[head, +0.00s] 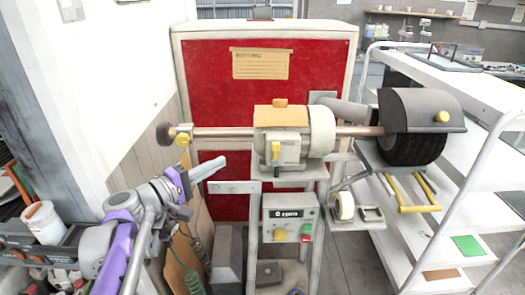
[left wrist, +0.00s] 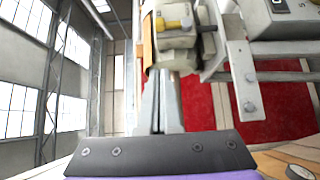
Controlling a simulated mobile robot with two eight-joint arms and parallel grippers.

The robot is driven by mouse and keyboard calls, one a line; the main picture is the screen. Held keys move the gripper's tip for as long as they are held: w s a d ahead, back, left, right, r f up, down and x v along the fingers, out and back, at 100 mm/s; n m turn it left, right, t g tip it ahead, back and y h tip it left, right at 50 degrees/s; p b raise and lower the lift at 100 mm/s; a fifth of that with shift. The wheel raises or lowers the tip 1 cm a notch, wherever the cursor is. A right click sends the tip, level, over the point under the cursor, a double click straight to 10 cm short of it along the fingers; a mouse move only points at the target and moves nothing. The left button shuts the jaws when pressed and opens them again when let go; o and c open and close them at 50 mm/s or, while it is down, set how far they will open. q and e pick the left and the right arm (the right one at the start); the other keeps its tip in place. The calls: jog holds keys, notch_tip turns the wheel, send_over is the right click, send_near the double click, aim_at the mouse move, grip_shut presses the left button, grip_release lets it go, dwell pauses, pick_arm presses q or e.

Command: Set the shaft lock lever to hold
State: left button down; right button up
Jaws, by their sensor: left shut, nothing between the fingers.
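The shaft lock lever, a small yellow handle (head: 276,150), sits on the front of the beige motor housing (head: 291,149). It looks roughly upright in the head view. A yellow handle on the housing also shows in the left wrist view (left wrist: 174,23), beyond my fingers. The hold marking is too small to make out. My left gripper (head: 218,164) is shut and empty, left of the housing and apart from the lever. Its closed fingers (left wrist: 163,85) point toward the housing in the left wrist view. My right gripper is not in view.
A shaft (head: 225,132) runs through the motor to a hooded black brush (head: 412,148) on the right. A control box (head: 291,218) hangs below. A white shelf cart (head: 455,95) stands at right.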

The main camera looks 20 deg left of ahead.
pick_arm(q)
jog(key=shift+w, duration=0.1)
send_near(275, 155)
jog(key=w+a+r, duration=0.2)
jog(key=w+r, duration=0.1)
jog(key=w, duration=0.2)
jog(key=shift+w+d+p, duration=0.2)
jog(key=shift+d, duration=0.4)
jog(key=shift+w+d+p, duration=0.15)
jog(key=shift+d, duration=0.45)
jog(key=shift+w+d, duration=0.15)
jog(key=shift+d, duration=0.45)
